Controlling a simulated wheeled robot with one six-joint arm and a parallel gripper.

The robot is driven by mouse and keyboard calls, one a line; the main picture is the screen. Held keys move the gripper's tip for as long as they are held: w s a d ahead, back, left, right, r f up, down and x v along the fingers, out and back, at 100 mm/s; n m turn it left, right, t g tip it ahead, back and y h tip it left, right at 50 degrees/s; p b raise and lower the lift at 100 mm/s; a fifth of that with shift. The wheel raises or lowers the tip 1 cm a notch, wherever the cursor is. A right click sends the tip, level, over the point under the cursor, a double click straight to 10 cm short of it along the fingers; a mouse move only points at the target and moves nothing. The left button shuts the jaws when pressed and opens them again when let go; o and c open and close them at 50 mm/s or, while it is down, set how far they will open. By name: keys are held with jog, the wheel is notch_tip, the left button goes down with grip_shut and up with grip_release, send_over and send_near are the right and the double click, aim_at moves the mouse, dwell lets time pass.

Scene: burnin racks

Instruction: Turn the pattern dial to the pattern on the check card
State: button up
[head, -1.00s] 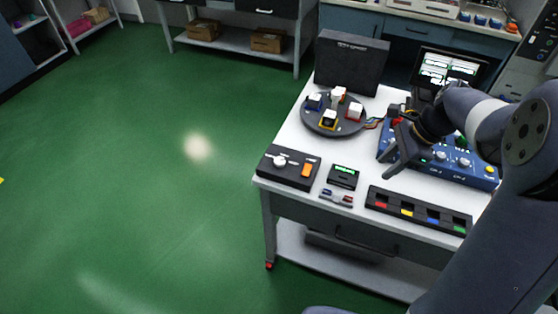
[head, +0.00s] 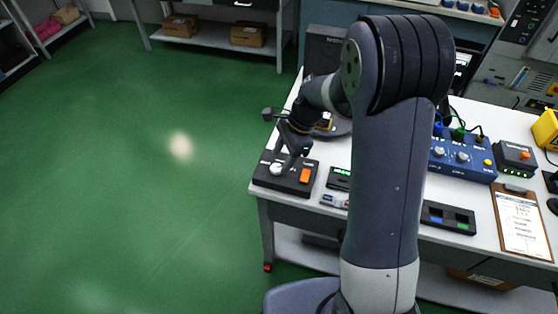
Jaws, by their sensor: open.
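A black control box (head: 265,178) sits at the table's front left corner. It carries a white round knob (head: 277,169) and an orange switch (head: 305,175). I cannot read any pattern marks by the knob. My gripper (head: 285,157) is open, pointing down just above and behind the knob; whether it touches the knob is unclear. A clipboard with a printed sheet (head: 522,222) lies at the table's right; its text is too small to read, and I cannot tell whether it is the check card.
My arm hides the table's middle. A round carousel (head: 340,128) is partly hidden behind it. A small black display box (head: 339,179), a blue instrument (head: 461,158) with cables, a slotted black tray (head: 447,217) and a box with an orange knob (head: 515,158) share the table.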

aim_at(276, 169)
jog(key=shift+x, duration=1.25)
jog(key=shift+c, duration=0.5)
jog(key=c, duration=0.9)
